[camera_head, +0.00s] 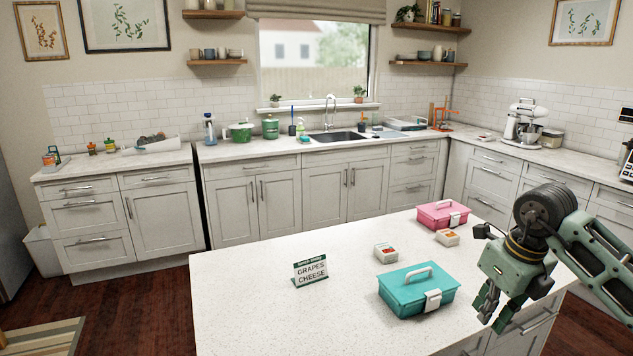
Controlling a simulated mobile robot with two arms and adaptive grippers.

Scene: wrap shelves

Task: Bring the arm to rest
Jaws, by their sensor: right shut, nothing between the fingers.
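My right gripper (487,302) hangs at the right side of the island counter, just right of the teal lunch box. Its fingers point down and are shut, with nothing held. My right arm comes in from the right edge. My left gripper is not in view.
The island's left part is clear. Back counters hold a sink (337,136) and mixer (522,122).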

